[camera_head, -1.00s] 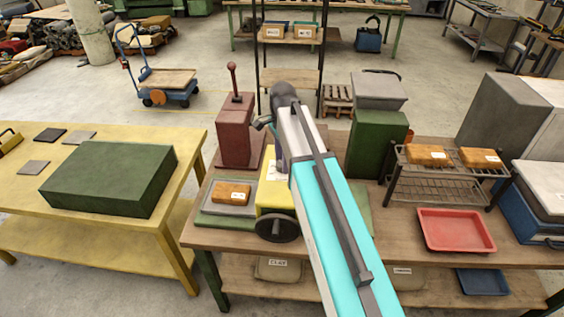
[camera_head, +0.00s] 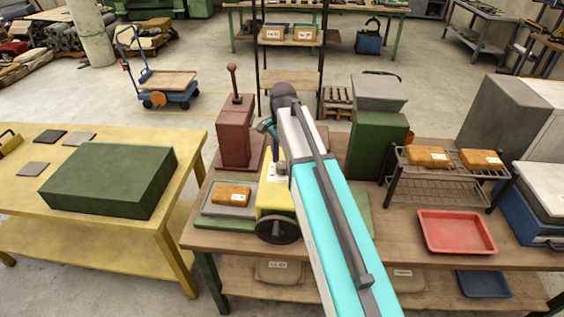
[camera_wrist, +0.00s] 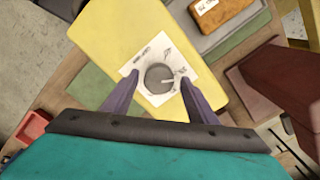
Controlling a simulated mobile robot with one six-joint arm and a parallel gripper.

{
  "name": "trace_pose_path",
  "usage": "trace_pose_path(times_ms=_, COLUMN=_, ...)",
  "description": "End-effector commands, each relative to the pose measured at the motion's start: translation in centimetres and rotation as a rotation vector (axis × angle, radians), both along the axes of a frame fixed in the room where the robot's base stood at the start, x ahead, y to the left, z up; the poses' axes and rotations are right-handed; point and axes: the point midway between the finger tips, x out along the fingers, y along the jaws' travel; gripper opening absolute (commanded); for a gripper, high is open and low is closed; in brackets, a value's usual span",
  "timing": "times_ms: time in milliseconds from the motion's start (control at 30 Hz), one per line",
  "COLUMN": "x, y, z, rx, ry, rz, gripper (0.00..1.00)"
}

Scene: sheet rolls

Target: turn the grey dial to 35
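The grey dial (camera_wrist: 159,78) is a round knob on a white scale label (camera_wrist: 146,62), on the top face of a yellow machine (camera_wrist: 125,28). In the wrist view its pointer mark faces the right side of the scale; the numbers are too small to read. My gripper (camera_wrist: 162,82) is open, with one purple finger on each side of the dial and a visible gap to it. In the head view the yellow machine (camera_head: 268,198) shows left of my arm, with a dark handwheel on its front.
An orange package (camera_head: 231,195) lies on a grey plate left of the machine. A dark red lever press (camera_head: 236,133) stands behind it. A green block with a grey box (camera_head: 378,92) stands right of my arm. A wire rack (camera_head: 440,178) and red tray (camera_head: 455,231) are further right.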

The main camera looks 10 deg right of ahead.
Motion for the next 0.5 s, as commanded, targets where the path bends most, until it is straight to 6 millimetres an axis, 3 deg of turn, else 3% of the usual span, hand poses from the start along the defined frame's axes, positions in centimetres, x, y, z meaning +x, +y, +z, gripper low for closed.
trace_pose_path(times_ms=500, x=-0.06, y=-0.01, z=0.31, rx=0.000, ry=0.002, rz=-0.001, gripper=0.55)
